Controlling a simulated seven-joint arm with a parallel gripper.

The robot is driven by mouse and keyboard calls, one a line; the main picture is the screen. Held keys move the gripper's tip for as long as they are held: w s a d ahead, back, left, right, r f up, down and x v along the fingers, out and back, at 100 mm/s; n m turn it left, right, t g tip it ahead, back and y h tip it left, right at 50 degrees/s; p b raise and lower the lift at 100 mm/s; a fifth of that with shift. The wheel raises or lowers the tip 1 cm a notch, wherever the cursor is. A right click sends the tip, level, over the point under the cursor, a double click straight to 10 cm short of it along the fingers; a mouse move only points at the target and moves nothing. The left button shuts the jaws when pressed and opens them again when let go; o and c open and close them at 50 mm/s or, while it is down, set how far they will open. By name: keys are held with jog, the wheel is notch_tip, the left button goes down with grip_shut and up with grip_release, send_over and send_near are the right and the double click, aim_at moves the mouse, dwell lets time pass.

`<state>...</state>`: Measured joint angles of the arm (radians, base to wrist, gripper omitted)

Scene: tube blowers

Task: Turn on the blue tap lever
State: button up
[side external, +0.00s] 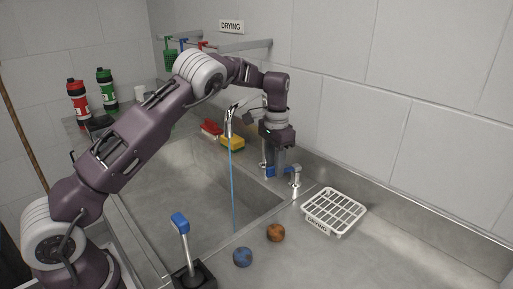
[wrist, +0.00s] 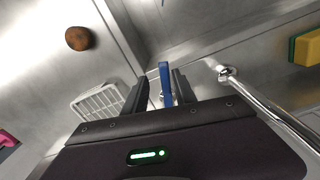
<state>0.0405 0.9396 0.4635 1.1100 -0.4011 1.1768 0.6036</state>
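A white drying rack (side external: 334,211) stands right of the lever. A blue-topped upright handle (side external: 181,224) stands in front. A yellow sponge (side external: 233,143) lies behind the sink.

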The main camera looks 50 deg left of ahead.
jog(key=s+d+r+n+t+h, duration=0.1)
jog(key=s+r+n, duration=0.15)
jog(key=r, duration=0.55)
jog(key=s+d+r+n, duration=0.1)
jog(key=s+r, duration=0.3)
jog(key=r, duration=0.4)
jog(key=s+d+r+t, duration=0.1)
jog(key=s+d+r, duration=0.1)
jog(key=s, duration=0.5)
jog(key=s+d+r+t, duration=0.1)
jog(key=s+d+r, duration=0.1)
jog(key=s+r, duration=0.2)
jog(key=s, duration=0.3)
jog(key=shift+s+h, duration=0.3)
jog(key=shift+s, duration=0.05)
jog(key=shift+d+r, duration=0.1)
